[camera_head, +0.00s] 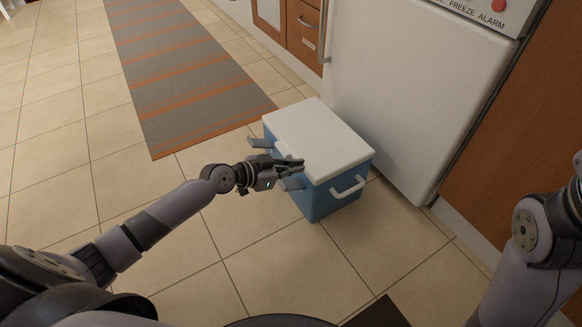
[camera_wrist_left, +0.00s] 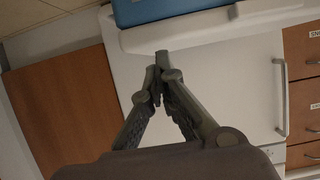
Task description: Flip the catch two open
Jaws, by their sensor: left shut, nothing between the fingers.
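A blue cool box (camera_head: 325,198) with a white lid (camera_head: 315,138) stands on the floor, its lid down. Two grey catches stick out from its near left side, a farther one (camera_head: 261,143) and a nearer one (camera_head: 291,184). I cannot tell which is catch two. My left gripper (camera_head: 299,162) is shut and empty at the lid's near left edge, between the two catches. Whether it touches the box is unclear. In the left wrist view its closed fingers (camera_wrist_left: 157,78) point toward the white lid edge (camera_wrist_left: 205,28) and blue body (camera_wrist_left: 160,8). My right gripper is out of view.
A white freezer (camera_head: 410,95) stands right behind the box. A white handle (camera_head: 348,187) sticks out from the box's near right side. A grey and orange striped rug (camera_head: 180,70) lies at the upper left. Tiled floor left of and in front of the box is clear.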

